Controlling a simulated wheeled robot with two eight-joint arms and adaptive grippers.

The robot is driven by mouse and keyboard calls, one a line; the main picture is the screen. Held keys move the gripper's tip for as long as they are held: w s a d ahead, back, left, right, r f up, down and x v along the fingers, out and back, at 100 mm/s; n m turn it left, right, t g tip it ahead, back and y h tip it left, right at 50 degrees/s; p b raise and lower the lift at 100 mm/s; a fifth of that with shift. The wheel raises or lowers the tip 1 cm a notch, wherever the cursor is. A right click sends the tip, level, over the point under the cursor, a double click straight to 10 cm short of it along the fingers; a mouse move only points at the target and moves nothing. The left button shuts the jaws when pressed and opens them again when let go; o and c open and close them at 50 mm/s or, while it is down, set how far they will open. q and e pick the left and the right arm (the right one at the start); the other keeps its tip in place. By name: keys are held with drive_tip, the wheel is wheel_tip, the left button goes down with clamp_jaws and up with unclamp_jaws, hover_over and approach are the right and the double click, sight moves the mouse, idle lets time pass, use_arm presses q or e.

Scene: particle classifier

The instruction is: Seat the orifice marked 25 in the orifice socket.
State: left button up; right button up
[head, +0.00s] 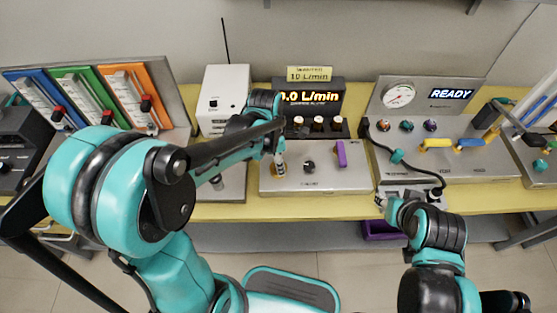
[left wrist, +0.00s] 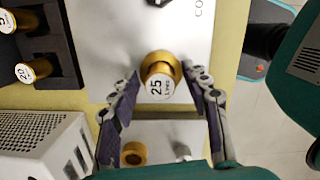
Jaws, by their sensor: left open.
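The orifice marked 25 (left wrist: 160,78) is a brass piece with a white label on its end. It stands on the white control panel (head: 325,183), at the panel's left end in the head view (head: 280,169). My left gripper (left wrist: 158,72) is open, with one finger on each side of the orifice and gaps between. In the head view my left gripper (head: 279,158) reaches down over that spot. The orifice's lower end and any socket under it are hidden, so I cannot tell how deep it sits. My right gripper (head: 382,201) is low at the right, its jaws unclear.
A dark rack (left wrist: 52,45) holds other orifices, one marked 20 (left wrist: 34,70). A white vented box (left wrist: 40,143) stands near the left finger. Another brass fitting (left wrist: 133,153) is on the neighbouring panel. A black knob (head: 309,167) and purple lever (head: 341,153) stand right of the orifice.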

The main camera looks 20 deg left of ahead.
use_arm(q)
wheel_tip(320, 180, up, 11)
drive_tip(key=a+p, duration=0.1)
drive_tip(key=p, duration=0.3)
drive_tip(key=s+a+r+m+t, duration=0.1)
drive_tip(key=s+m, duration=0.4)
drive_tip(key=m, duration=0.6)
drive_tip(key=s+a+r+m+t+y, duration=0.1)
drive_tip(key=s+m+t, duration=0.4)
drive_tip(key=m, duration=0.7)
drive_tip(key=shift+s+a+r+t, duration=0.15)
drive_tip(key=shift+a+r+t, duration=0.25)
drive_tip(key=shift+a, duration=0.45)
drive_tip(key=shift+r, duration=0.1)
